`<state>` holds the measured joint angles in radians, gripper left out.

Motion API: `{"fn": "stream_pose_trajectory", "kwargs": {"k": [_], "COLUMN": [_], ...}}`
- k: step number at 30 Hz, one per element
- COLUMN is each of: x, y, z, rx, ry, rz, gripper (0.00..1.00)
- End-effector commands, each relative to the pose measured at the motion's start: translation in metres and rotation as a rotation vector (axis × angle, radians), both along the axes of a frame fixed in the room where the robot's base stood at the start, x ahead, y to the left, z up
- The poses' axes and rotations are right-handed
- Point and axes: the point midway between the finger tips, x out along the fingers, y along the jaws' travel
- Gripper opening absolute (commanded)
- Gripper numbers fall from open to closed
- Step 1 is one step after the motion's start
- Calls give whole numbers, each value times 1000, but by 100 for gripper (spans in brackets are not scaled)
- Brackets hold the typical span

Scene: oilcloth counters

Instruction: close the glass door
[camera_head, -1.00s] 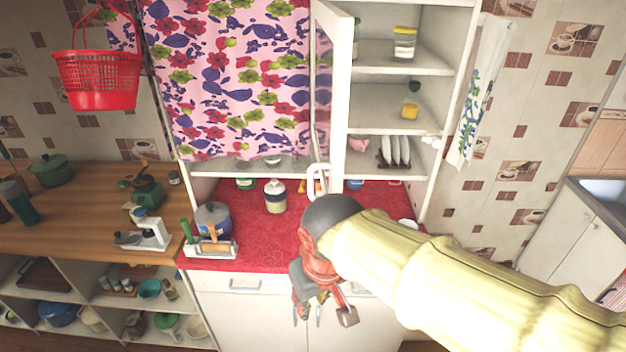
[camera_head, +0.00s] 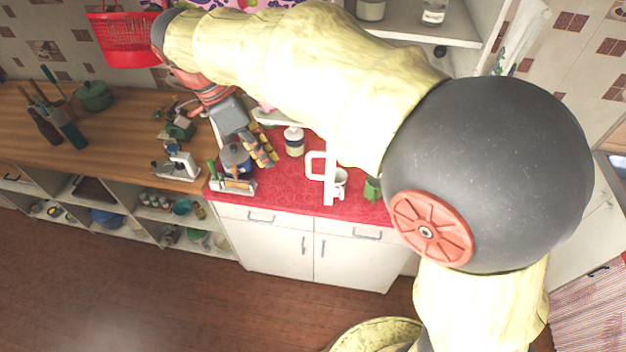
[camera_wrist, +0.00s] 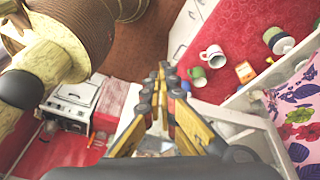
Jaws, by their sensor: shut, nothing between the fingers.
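The glass door of the upper cabinet stands swung out from the cabinet. In the head view only its white lower frame end (camera_head: 329,188) and white loop handle (camera_head: 310,165) show above the red counter; my arm hides the rest. My gripper (camera_head: 266,161) is shut and empty, pointing down over the counter, to the left of the handle and apart from it. In the wrist view my gripper's fingers (camera_wrist: 161,72) are together with nothing between them. I cannot tell for sure which white part there is the door.
The red counter (camera_head: 290,188) holds a blue pot (camera_head: 237,158), a jar (camera_head: 293,142), a white mug (camera_head: 341,182) and a green mug (camera_head: 373,189). A red basket (camera_head: 125,40) hangs at the upper left. A floral curtain (camera_wrist: 298,108) is close on the right.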

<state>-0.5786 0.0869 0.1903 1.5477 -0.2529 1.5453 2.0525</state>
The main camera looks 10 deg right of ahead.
Motion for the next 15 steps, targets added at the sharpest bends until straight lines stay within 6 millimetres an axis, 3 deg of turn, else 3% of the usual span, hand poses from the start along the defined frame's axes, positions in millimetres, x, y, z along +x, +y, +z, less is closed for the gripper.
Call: {"fn": "stream_pose_trajectory", "kwargs": {"k": [6,11,15], "x": [-10,-11,-12], "y": [-9,-11,-17], "z": [5,2,-11], "rx": [-56,-61,-61], "ry": [-66,-86,-86], "rz": [-289,-346,-348], "gripper": [0,0,0]}}
